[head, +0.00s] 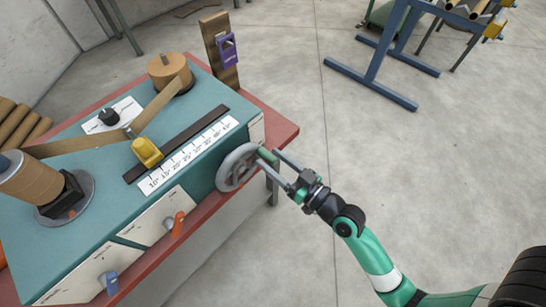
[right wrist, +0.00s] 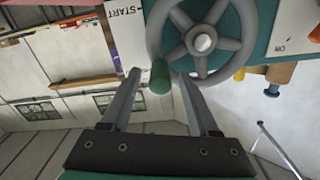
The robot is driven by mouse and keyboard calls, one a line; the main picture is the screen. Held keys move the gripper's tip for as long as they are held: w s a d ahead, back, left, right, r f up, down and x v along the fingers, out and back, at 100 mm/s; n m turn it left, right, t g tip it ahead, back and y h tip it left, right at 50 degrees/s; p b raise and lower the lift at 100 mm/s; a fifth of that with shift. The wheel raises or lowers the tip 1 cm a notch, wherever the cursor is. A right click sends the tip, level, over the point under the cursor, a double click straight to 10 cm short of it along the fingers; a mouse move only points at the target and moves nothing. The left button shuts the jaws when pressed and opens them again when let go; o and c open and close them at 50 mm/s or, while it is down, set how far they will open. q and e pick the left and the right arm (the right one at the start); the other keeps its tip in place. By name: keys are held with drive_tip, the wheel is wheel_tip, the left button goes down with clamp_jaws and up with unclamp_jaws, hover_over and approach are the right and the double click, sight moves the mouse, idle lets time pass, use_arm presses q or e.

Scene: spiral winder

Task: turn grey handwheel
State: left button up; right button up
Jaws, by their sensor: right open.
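The grey handwheel (head: 231,170) is mounted on the front face of the winder, near its right end. It also shows in the right wrist view (right wrist: 233,62), with spokes and a light hub. Its green handle (right wrist: 160,76) sticks out from the rim and also shows in the head view (head: 268,157). My right gripper (head: 271,160) is open, with one finger on each side of the handle. In the right wrist view the fingers (right wrist: 156,82) stand apart with gaps beside the handle. My left gripper is not in view.
The winder's teal top (head: 75,235) carries a yellow slider (head: 146,152) beside a number scale, a black knob (head: 108,117) and brown rolls. An orange lever (head: 178,223) and a blue lever (head: 110,283) are on the front. The floor at right is clear up to a blue stand (head: 375,70).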

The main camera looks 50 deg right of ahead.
drive_tip(key=shift+w, duration=0.1)
clamp_jaws()
idle(1.4)
